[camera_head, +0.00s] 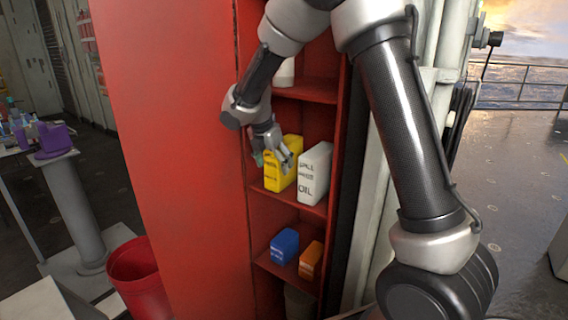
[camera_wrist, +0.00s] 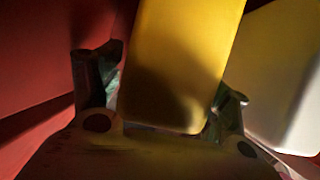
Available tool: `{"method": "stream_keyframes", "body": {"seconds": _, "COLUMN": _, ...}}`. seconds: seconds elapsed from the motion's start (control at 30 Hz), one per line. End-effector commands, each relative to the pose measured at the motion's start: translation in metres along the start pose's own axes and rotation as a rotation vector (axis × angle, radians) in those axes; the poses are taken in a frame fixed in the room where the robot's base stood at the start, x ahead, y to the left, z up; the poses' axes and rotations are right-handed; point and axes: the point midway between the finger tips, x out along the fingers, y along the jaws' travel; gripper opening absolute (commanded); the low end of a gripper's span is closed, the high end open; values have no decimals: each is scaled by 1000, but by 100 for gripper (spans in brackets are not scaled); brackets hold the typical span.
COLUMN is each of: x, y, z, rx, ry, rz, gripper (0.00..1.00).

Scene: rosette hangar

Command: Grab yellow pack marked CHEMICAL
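The yellow pack (camera_head: 283,165) stands upright on a shelf of a red cabinet, with dark print on its face too small to read fully. My gripper (camera_head: 272,158) reaches to it from above and left, its fingers parted around the pack. In the wrist view, the yellow pack (camera_wrist: 180,70) fills the space between the two fingers of my gripper (camera_wrist: 165,95). One finger is close to each side. Whether the fingers press on the pack or leave small gaps is not clear. The pack appears to rest on the shelf.
A white pack marked OIL (camera_head: 314,172) stands close beside the yellow one, to the right. A blue pack (camera_head: 285,246) and an orange pack (camera_head: 311,260) stand on the shelf below. The red cabinet (camera_head: 180,150) has a broad flat face at left. A red bin (camera_head: 148,280) stands on the floor.

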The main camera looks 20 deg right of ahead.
Motion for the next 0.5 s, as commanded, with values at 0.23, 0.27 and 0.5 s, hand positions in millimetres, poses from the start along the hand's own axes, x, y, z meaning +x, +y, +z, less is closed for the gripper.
{"method": "stream_keyframes", "body": {"seconds": 0.23, "x": 0, "y": 0, "z": 0, "rx": 0, "ry": 0, "rz": 0, "gripper": 27}}
{"method": "stream_keyframes", "body": {"seconds": 0.27, "x": 0, "y": 0, "z": 0, "rx": 0, "ry": 0, "rz": 0, "gripper": 27}}
{"method": "stream_keyframes", "body": {"seconds": 0.5, "x": -1, "y": 0, "z": 0, "rx": 1, "ry": 0, "rz": 1, "gripper": 27}}
